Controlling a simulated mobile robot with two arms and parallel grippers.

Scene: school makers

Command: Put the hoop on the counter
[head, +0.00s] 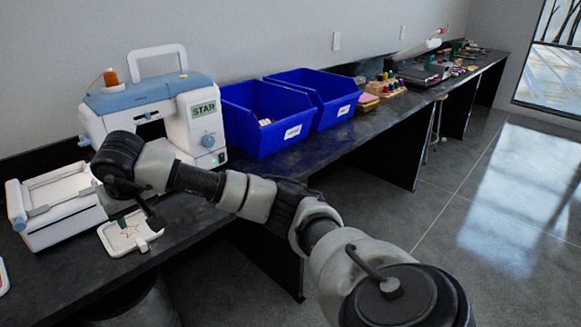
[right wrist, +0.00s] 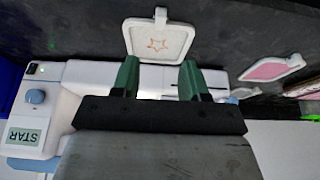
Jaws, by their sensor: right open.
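The hoop (head: 130,232) is a white, rounded square frame with a red star outline on its pale fabric. In the head view it appears to lie flat on the dark counter (head: 75,268) near its front edge, in front of the white sewing machine (head: 203,120). My right gripper (head: 123,223) is over the hoop and hides part of it. In the right wrist view the gripper (right wrist: 158,78) is open and empty, its green fingertips apart, with the hoop (right wrist: 159,40) beyond them. My left gripper is not in view.
A white tray-like unit (head: 62,205) stands left of the hoop. Two blue bins (head: 265,118) stand right of the machine. A pink-centred white frame (right wrist: 272,68) lies to the right in the wrist view. Bare counter shows left of the hoop.

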